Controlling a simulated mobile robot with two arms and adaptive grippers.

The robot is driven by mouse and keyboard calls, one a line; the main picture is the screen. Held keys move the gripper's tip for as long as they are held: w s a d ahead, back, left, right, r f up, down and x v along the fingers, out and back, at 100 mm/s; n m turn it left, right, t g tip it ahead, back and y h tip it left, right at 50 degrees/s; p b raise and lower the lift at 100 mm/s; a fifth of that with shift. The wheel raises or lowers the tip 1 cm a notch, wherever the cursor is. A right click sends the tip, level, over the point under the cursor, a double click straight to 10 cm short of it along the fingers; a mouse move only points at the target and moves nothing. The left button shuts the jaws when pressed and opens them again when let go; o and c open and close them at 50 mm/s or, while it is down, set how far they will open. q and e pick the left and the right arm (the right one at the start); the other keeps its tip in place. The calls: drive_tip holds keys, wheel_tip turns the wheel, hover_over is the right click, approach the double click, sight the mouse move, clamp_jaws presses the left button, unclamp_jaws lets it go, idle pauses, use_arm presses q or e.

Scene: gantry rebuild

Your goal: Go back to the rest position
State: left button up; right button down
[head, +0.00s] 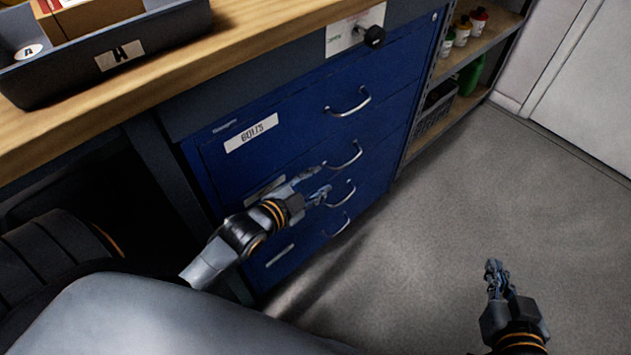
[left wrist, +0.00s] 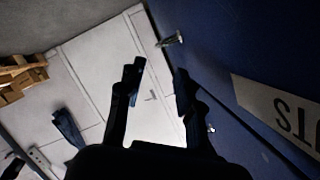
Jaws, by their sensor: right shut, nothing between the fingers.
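My left gripper (head: 317,183) is in front of the blue drawer cabinet, close to the lower drawer handles. It also shows in the left wrist view (left wrist: 158,78), with its two dark fingers apart and nothing between them. Whether it touches a handle cannot be told. My right gripper (head: 493,268) is at the lower right over the grey floor, shut and empty, clear of the furniture.
The blue cabinet (head: 290,110) has several drawers with metal handles, all looking shut. A wooden worktop (head: 200,65) above it carries a dark bin (head: 60,80) marked A. A shelf (head: 490,40) with bottles stands beyond. The floor (head: 460,190) at right is clear.

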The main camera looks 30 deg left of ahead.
idle(0.4)
